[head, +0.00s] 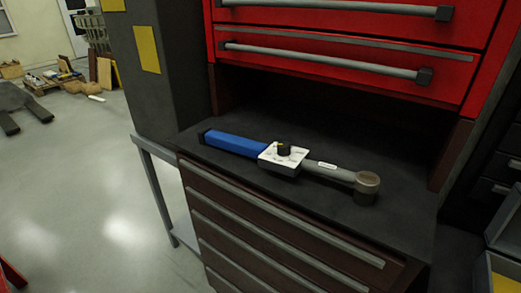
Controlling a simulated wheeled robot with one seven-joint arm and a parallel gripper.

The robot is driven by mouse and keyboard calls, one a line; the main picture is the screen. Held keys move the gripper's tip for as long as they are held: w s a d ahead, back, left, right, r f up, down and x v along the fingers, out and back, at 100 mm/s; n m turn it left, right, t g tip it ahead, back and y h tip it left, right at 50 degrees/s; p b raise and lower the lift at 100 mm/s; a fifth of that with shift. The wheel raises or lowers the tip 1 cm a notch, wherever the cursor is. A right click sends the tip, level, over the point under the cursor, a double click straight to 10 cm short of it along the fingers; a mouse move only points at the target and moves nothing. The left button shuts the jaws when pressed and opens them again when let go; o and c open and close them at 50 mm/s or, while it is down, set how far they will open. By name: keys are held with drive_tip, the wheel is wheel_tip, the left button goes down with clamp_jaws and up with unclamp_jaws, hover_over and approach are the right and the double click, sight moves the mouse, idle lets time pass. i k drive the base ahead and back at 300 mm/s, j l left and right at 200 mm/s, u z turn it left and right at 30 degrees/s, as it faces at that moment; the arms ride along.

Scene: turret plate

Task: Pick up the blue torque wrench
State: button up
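The blue torque wrench (235,144) lies flat on the dark top of the tool cabinet (215,165). Its blue handle points to the back left. A white square dial plate with a black knob sits at its middle. A grey shaft runs from there to a round brownish-grey head at the front right. Nothing touches or covers the wrench. My gripper is not in view.
Red drawers (345,50) with grey bar handles overhang the cabinet top behind the wrench. A dark grey cabinet (160,75) rises at the left. Brown drawers (270,225) lie below the top. Open floor (85,190) spreads at the left.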

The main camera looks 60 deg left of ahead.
sight(366, 183)
drive_tip(key=u, duration=1.45)
drive_tip(key=i+l+u, duration=0.1)
drive_tip(key=l+u, duration=0.15)
drive_tip(key=u, duration=0.15)
drive_tip(key=l+u, duration=0.25)
drive_tip(key=u, duration=0.15)
drive_tip(key=l+u, duration=0.4)
drive_tip(key=i+j, duration=0.05)
